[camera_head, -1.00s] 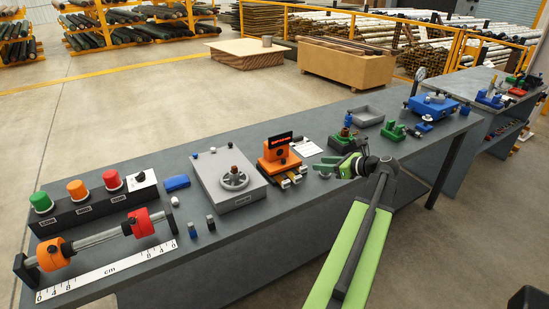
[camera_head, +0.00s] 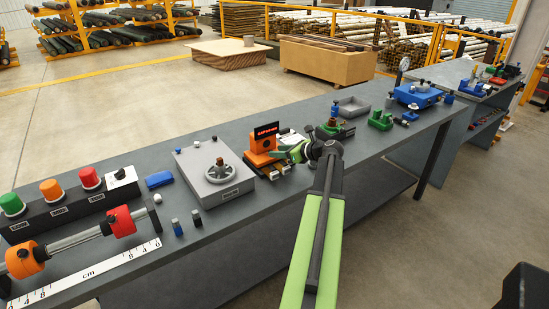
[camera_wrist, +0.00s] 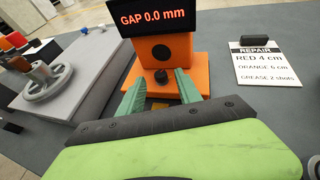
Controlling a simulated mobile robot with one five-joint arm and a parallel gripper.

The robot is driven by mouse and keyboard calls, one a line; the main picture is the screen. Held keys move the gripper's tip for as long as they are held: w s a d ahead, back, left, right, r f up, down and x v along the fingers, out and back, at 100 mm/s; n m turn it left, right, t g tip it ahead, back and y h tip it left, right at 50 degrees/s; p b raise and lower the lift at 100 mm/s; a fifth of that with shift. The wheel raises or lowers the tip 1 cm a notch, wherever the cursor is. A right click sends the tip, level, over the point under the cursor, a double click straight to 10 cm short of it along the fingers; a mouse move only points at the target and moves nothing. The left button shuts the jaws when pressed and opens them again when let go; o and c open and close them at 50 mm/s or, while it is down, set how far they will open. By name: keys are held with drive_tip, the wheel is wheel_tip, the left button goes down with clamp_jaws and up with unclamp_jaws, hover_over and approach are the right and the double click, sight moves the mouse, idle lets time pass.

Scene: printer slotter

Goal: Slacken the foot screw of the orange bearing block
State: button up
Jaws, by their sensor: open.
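The orange bearing block (camera_head: 261,147) stands on the bench right of the grey handwheel box. It fills the top middle of the wrist view (camera_wrist: 188,58), with a black round opening (camera_wrist: 161,52) in its upright face. Below that is a small dark screw knob (camera_wrist: 161,76) at the foot. A black display (camera_wrist: 155,20) above reads "GAP 0.0 mm". My gripper (camera_wrist: 160,85) is open, its two green fingers pointing at the block with the knob in line between their tips. I cannot tell whether the tips reach around the knob. In the head view my gripper (camera_head: 284,153) overlaps the block's right side.
A grey box with a handwheel (camera_head: 219,171) stands left of the block. A white repair card (camera_wrist: 270,64) lies to the right. Farther left are an orange collar (camera_head: 27,259) and a red collar (camera_head: 120,221) on a rod. Green and blue fixtures stand to the right.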

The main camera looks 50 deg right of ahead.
drive_tip(key=shift+x, duration=1.1)
drive_tip(key=shift+c, duration=0.4)
clamp_jaws()
